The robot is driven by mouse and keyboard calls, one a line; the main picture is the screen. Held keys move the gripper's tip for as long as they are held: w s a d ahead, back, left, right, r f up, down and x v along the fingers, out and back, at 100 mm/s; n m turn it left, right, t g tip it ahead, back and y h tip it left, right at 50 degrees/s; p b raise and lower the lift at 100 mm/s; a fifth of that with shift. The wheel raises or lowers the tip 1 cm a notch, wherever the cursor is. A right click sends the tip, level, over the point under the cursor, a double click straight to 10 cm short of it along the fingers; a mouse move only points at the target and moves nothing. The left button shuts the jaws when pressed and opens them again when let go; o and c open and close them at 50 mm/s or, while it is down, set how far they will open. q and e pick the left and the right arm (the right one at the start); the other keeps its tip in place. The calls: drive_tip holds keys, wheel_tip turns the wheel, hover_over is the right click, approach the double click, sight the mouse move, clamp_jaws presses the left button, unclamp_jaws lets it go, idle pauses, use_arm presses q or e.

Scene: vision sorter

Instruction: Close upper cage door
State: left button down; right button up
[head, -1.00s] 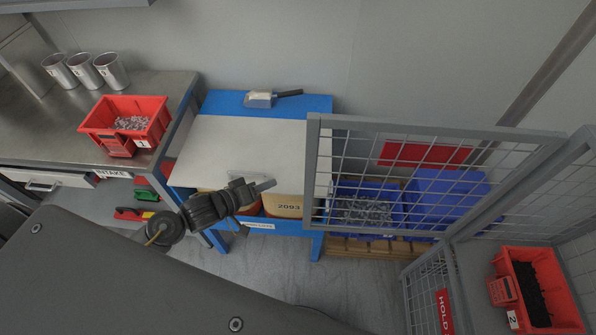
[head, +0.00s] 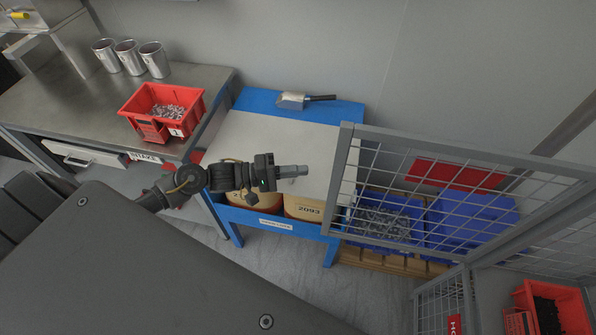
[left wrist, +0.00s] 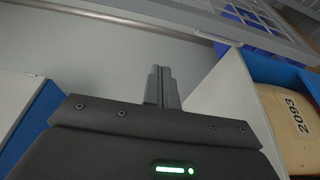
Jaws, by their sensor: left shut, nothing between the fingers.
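The upper cage door (head: 352,180) is a grey frame with wire mesh. It stands swung open on the right of the head view, in front of the wall and blue bins. The cage (head: 470,292) it hangs on is at the lower right, partly cut off. My left gripper (head: 305,171) is shut and empty over the blue and white table, a little left of the door's free edge and apart from it. In the left wrist view its closed fingers (left wrist: 162,88) point up the picture, and the mesh door (left wrist: 235,25) crosses the top right. My right gripper is not in view.
A blue table (head: 262,101) holds a scoop (head: 305,99), with cardboard boxes (head: 305,208) below. A steel bench (head: 75,95) at left bears metal cups (head: 128,57) and a red bin (head: 162,112). Blue bins (head: 465,225) sit behind the door. A red bin (head: 548,300) is in the cage.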

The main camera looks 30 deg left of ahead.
use_arm(q)
drive_tip(key=d+p, duration=0.3)
drive_tip(key=d, duration=0.4)
drive_tip(key=shift+w, duration=0.15)
drive_tip(key=shift+d, duration=0.15)
